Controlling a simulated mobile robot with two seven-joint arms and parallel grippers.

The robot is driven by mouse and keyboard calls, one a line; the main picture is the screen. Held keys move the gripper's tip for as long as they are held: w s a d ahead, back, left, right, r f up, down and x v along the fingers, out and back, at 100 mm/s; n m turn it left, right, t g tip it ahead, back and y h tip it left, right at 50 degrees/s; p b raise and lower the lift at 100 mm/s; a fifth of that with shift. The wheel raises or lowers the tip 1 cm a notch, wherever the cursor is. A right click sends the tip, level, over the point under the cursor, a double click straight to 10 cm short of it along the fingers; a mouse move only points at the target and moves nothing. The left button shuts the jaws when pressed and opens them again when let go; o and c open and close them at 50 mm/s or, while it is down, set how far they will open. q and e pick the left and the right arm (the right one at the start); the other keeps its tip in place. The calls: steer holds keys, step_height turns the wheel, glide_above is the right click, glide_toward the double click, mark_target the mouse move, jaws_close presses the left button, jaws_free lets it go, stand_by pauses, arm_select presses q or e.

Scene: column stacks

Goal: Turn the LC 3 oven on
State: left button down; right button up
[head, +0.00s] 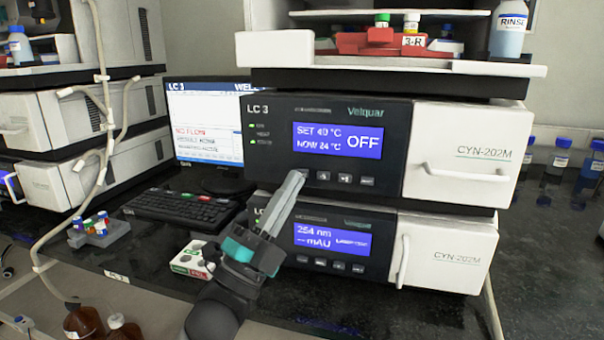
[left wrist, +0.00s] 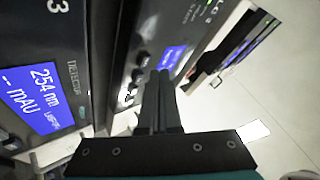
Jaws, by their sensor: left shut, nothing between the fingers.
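The LC 3 oven (head: 385,150) is the upper dark-fronted unit of the stack. Its blue screen reads SET 40 °C, NOW 24 °C and OFF. A row of small buttons (head: 345,178) runs below the screen; the leftmost is partly hidden by my gripper. My left gripper (head: 298,174) is shut and empty, its fingertips at the left end of that row. In the left wrist view the fingers (left wrist: 160,78) point at the oven front, close to its screen (left wrist: 172,57) and buttons (left wrist: 131,86). I cannot tell whether the tips touch. My right gripper is not in view.
Below sits the detector unit (head: 380,225), reading 254 nm. A monitor (head: 205,120) showing NO FLOW and a keyboard (head: 180,208) stand left. A small box (head: 192,260) lies near the bench's front edge. The oven's white door (head: 470,150) has a protruding handle.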

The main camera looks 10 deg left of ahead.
arm_select(q)
steer(key=shift+w, duration=0.2)
stand_by(0.6)
steer(key=shift+w, duration=0.25)
steer(key=shift+w, duration=0.4)
stand_by(0.6)
stand_by(0.4)
steer(key=shift+s+p, duration=0.35)
steer(key=shift+s, duration=0.5)
steer(key=s+p, duration=0.1)
steer(key=s, duration=0.4)
steer(key=shift+a, duration=0.1)
